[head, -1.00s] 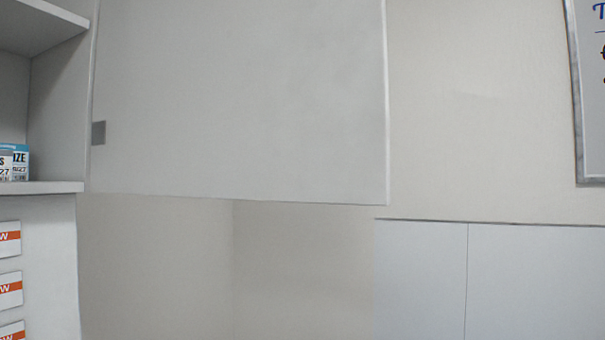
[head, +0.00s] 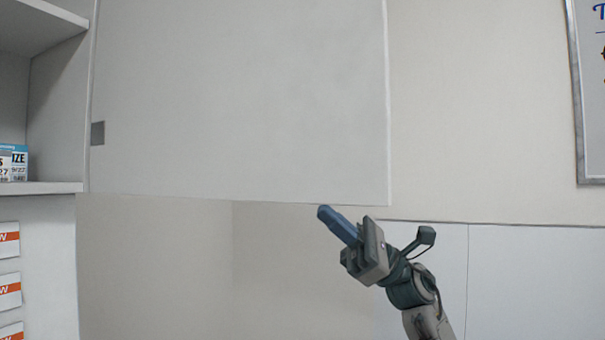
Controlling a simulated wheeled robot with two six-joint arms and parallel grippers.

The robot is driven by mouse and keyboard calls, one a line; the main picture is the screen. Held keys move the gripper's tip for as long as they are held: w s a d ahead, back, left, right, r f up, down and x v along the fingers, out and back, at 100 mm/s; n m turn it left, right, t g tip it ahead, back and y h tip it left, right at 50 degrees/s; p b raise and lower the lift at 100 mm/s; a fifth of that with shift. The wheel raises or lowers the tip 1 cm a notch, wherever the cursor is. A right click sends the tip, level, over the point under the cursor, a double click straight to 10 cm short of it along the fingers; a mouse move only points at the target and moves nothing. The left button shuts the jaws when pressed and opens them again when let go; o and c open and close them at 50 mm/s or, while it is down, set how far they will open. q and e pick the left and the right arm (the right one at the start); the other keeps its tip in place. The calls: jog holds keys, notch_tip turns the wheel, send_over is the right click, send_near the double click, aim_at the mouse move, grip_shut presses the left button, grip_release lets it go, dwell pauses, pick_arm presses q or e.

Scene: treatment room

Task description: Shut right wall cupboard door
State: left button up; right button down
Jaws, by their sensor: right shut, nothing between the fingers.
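The right wall cupboard door (head: 240,95) is a large pale grey panel across the upper middle of the head view. A small grey square handle (head: 97,133) sits near its left edge. The door's left edge stands beside the open-fronted shelves, and its right edge meets the bare wall in the picture. I cannot tell its exact angle. My right gripper (head: 326,213) is shut and empty, its blue fingertips just under the door's lower edge near the right corner. I cannot tell whether they touch it. My left gripper is not in view.
An open cupboard shelf (head: 45,187) at the left holds small boxes (head: 14,163). Several orange-striped cards or boxes (head: 10,291) are below it. A framed board (head: 590,95) hangs at the far right. Pale panels (head: 530,280) stand at lower right.

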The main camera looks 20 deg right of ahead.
aim_at(304, 175)
jog(key=s+d+r+n+g+h, duration=0.2)
jog(key=s+d+r+n+h, duration=0.2)
jog(key=s+r+n+h, duration=0.55)
jog(key=shift+n+y, duration=0.85)
jog(key=shift+n, duration=0.1)
jog(key=a+p, duration=0.2)
jog(key=a, duration=0.2)
jog(key=a+f+p, duration=0.1)
jog(key=a+p, duration=0.2)
jog(key=a, duration=0.2)
jog(key=a+f+p, duration=0.1)
jog(key=a+p, duration=0.1)
jog(key=a, duration=0.2)
jog(key=shift+w+a+f+p, duration=0.15)
jog(key=shift+w+f+p, duration=0.05)
jog(key=shift+p, duration=0.1)
jog(key=shift+a, duration=0.1)
jog(key=shift+w, duration=0.1)
jog(key=shift+f+t, duration=0.1)
jog(key=shift+t, duration=0.2)
